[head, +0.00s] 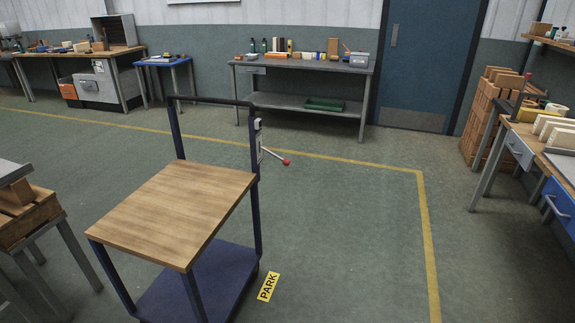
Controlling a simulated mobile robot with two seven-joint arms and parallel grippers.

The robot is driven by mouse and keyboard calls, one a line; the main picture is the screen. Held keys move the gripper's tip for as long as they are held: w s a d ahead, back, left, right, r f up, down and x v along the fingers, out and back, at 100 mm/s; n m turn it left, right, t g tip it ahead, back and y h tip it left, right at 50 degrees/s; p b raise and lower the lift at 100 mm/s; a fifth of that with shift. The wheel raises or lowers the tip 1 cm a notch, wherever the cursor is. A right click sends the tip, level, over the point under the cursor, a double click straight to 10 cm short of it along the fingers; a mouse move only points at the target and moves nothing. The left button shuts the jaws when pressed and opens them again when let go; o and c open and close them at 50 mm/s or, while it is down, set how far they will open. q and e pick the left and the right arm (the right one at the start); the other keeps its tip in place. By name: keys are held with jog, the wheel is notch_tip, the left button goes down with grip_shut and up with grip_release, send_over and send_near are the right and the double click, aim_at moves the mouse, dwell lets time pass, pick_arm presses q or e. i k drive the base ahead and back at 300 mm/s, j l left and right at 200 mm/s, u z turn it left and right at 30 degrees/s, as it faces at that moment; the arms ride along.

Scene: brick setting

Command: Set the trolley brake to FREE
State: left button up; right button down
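The trolley (172,212) stands left of centre, with a wooden top, dark blue posts and a blue lower shelf (205,284). A dark push handle (212,99) runs across its far side. The brake lever (274,156) is a thin metal rod with a red knob (286,162). It sticks out to the right and slightly down from a pale bracket (259,140) on the right rear post. A yellow label (268,287) reading PARK lies on the floor at the trolley's right. No FREE label is readable. Neither gripper shows.
A workbench (300,64) stands by the back wall beside a blue door (425,60). Stacked bricks (484,120) and another bench (540,150) are at right. A stand with bricks (25,215) is at left. The floor right of the trolley is clear.

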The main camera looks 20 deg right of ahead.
aim_at(286, 162)
jog(key=i+l+u, duration=0.1)
jog(key=l, duration=0.25)
jog(key=i+l, duration=0.25)
jog(key=l, duration=0.15)
jog(key=i+l+u, duration=0.15)
jog(key=l, duration=0.2)
jog(key=i+l, duration=0.15)
jog(key=l, duration=0.25)
jog(key=i+l+u, duration=0.15)
jog(key=l, duration=0.2)
jog(key=i+l, duration=0.1)
jog(key=l, duration=0.3)
jog(key=i+l+u, duration=0.15)
jog(key=l, duration=0.25)
jog(key=i+l, duration=0.1)
jog(key=l, duration=0.35)
jog(key=i+u, duration=0.1)
jog(key=i+j, duration=0.65)
jog(key=j, duration=0.15)
